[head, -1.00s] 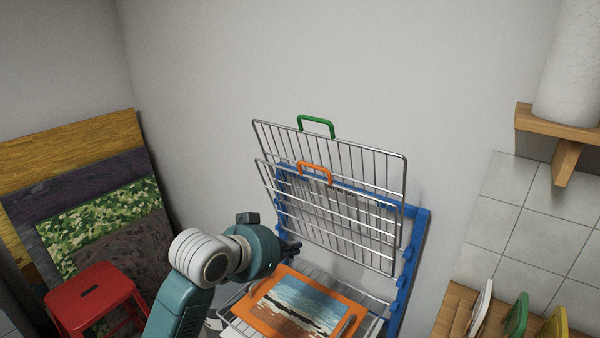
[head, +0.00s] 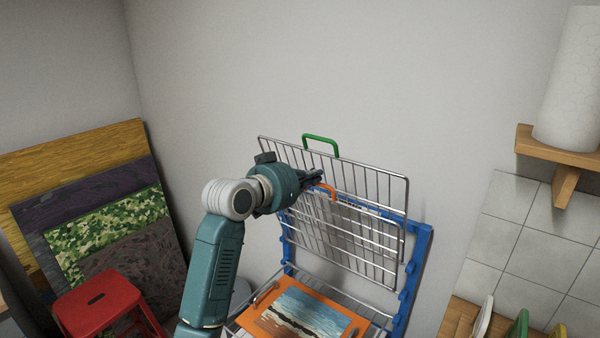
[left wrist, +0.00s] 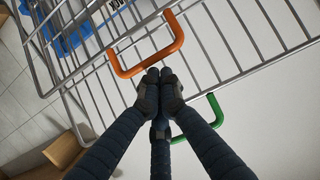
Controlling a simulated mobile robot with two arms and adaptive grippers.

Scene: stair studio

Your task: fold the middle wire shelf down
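The middle wire shelf (head: 342,232) is folded up, leaning near upright against the blue rack frame (head: 413,265). Its orange handle (head: 330,190) is at its top edge. The handle also shows large in the left wrist view (left wrist: 152,58). The top wire shelf (head: 385,190), with a green handle (head: 322,140), stands up behind it. My left gripper (head: 318,177) is at the orange handle. In the left wrist view its fingertips (left wrist: 160,77) are together just beside the handle's bar, with nothing seen between them; contact is unclear. My right gripper is out of view.
The lowest wire shelf (head: 360,310) lies flat with an orange-bordered painting (head: 300,308) on it. A red stool (head: 97,300) and leaning boards (head: 75,150) are at left. A wooden wall shelf (head: 550,148) with a white roll is at right.

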